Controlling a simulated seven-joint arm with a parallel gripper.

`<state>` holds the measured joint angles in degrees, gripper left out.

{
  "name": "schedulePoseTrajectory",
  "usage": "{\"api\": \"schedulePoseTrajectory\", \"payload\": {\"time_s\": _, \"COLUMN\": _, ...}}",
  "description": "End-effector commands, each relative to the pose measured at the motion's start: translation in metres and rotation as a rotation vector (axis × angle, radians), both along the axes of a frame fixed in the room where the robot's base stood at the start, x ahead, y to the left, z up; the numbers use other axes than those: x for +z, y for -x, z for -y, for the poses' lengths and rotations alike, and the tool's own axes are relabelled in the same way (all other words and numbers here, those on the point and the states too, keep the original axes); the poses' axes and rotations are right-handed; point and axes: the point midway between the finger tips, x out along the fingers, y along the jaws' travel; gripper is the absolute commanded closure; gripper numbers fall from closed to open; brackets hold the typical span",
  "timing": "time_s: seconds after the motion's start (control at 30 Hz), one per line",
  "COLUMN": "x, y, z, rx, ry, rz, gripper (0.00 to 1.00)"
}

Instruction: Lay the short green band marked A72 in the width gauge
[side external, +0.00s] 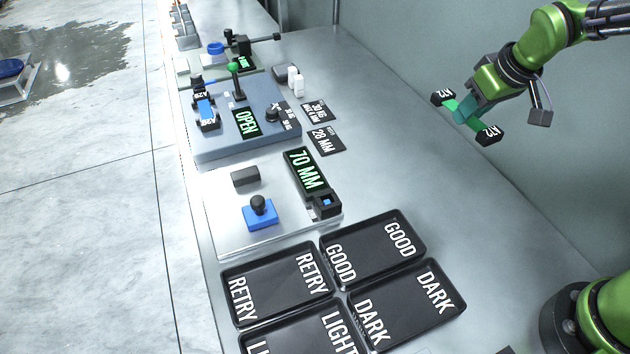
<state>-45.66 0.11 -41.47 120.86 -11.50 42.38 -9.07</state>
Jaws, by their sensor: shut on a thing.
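My gripper (464,113) is shut on the short green band (474,125) and holds it in the air at the upper right, well above the bench. The band has a black block at each end, and the white marking on them is too small to read surely. The device with the lit 70 MM display (306,170) looks like the width gauge. Its pale base plate (225,205) carries a dark block (245,176) and a blue block with a black knob (259,212). No band lies on that plate.
Black trays marked RETRY (275,283), GOOD (375,247), DARK (408,303) and LIGHT stand in front. Behind the gauge, a blue-grey device (215,150) with an OPEN display and green-topped lever holds a blue band (206,108). The bench's right side is clear.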

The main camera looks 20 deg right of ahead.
Motion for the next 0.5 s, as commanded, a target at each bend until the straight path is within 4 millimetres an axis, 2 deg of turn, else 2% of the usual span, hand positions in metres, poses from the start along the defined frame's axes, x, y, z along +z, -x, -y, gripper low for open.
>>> {"api": "schedulePoseTrajectory", "payload": {"time_s": 0.07, "x": 0.009, "y": -0.017, "z": -0.002, "rx": 0.028, "ry": 0.004, "rz": 0.0, "gripper": 1.0}}
{"api": "schedulePoseTrajectory", "payload": {"time_s": 0.27, "x": 0.008, "y": -0.057, "z": -0.044, "rx": 0.175, "ry": 0.003, "rz": -0.003, "gripper": 1.0}}
{"api": "schedulePoseTrajectory", "payload": {"time_s": 0.37, "x": -0.001, "y": -0.077, "z": -0.077, "rx": 0.283, "ry": 0.001, "rz": -0.005, "gripper": 1.0}}
{"api": "schedulePoseTrajectory", "payload": {"time_s": 0.5, "x": -0.024, "y": -0.104, "z": -0.141, "rx": 0.485, "ry": -0.001, "rz": -0.005, "gripper": 1.0}}
